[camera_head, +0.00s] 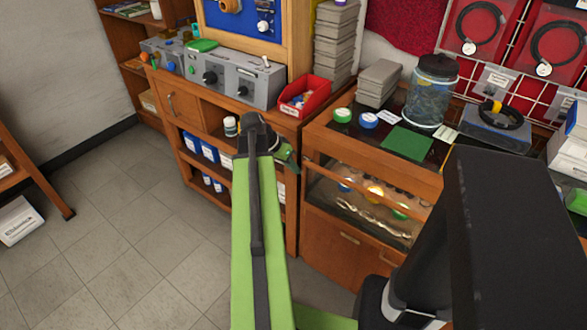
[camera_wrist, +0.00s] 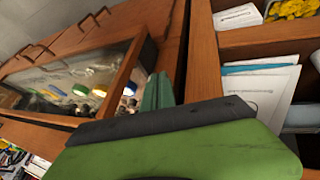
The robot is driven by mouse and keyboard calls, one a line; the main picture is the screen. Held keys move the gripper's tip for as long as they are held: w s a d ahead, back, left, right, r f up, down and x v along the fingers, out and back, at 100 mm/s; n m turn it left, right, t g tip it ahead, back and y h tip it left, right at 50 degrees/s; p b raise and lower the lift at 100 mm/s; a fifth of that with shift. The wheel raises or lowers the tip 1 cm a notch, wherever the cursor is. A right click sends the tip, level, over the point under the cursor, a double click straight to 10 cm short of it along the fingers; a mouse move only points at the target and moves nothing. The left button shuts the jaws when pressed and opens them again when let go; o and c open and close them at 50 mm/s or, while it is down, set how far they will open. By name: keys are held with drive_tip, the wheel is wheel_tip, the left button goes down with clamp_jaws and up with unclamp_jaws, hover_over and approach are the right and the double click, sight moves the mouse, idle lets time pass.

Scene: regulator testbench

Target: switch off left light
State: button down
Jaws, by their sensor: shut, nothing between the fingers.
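I cannot pick out for certain which thing is the left light. A grey control box (camera_head: 232,78) with dark knobs and a small toggle on top stands on the wooden cabinet at upper left in the head view. A blue panel (camera_head: 238,22) with knobs stands behind it. My gripper (camera_head: 287,155) is in front of the cabinet, below the red bin, apart from the grey box. Its green fingers show close together in the wrist view (camera_wrist: 157,92), shut and empty. My green arm hides part of the cabinet shelves.
A glass-fronted case (camera_head: 375,205) with coloured round things stands right of my gripper. A red bin (camera_head: 305,97), a large jar (camera_head: 433,92) and stacked grey boxes (camera_head: 335,45) stand on the tops. Shelves hold blue boxes (camera_head: 208,148).

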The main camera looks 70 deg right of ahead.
drive_tip(key=shift+w+a+f+b, duration=0.1)
drive_tip(key=shift+a+f+b, duration=0.1)
drive_tip(key=shift+f+b, duration=0.25)
drive_tip(key=shift+w+a+f+b, duration=0.1)
drive_tip(key=shift+a+f+b, duration=0.1)
drive_tip(key=shift+f+b, duration=0.15)
drive_tip(key=shift+r+p, duration=0.8)
drive_tip(key=shift+p, duration=0.05)
